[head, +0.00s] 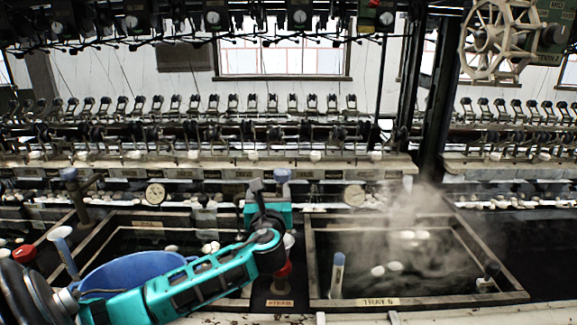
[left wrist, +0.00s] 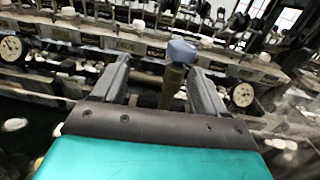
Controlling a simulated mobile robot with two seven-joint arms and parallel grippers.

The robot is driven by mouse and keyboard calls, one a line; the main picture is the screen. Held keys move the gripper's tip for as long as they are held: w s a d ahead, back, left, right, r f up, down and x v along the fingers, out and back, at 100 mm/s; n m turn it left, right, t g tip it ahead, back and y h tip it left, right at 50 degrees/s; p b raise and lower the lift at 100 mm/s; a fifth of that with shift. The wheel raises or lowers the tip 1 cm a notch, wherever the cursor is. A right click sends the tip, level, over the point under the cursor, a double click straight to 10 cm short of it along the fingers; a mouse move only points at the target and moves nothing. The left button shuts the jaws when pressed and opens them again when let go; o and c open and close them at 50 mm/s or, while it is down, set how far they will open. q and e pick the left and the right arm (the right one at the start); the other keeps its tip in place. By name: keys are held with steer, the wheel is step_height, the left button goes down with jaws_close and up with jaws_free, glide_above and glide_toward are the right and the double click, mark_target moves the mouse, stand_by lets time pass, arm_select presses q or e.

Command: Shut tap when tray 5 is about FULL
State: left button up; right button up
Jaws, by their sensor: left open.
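Tray 5 (head: 519,296) is the dark, wood-rimmed basin at the right in the head view. Its label reads TRAY 5. A few pale cocoons (head: 394,267) show in it under drifting steam; the water level is hard to read. A tap with a blue-grey knob (head: 282,175) stands behind the tray's left corner. My left gripper (head: 267,187) is at this tap, its fingers partly hidden in the head view. In the left wrist view the open fingers (left wrist: 163,72) stand either side of the tap's post and knob (left wrist: 182,51); contact is not clear. My right gripper is not in view.
A blue-topped post (head: 337,275) stands in tray 5. Dial gauges (head: 354,195) and reeling machinery line the back.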

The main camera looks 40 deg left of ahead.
mark_target(283, 168)
arm_select(q)
steer(key=w+a, duration=0.1)
steer(key=w, duration=0.2)
steer(key=w+a+m+t+h, duration=0.1)
steer(key=w+a, duration=0.1)
steer(key=w, duration=0.1)
steer(key=w+a+h+b, duration=0.1)
steer(key=w, duration=0.3)
steer(key=shift+w+a+r+m, duration=0.1)
steer(key=shift+a+r+m, duration=0.2)
steer(key=shift+r+m, duration=0.1)
steer(key=shift+c, duration=0.3)
steer(key=c, duration=0.9)
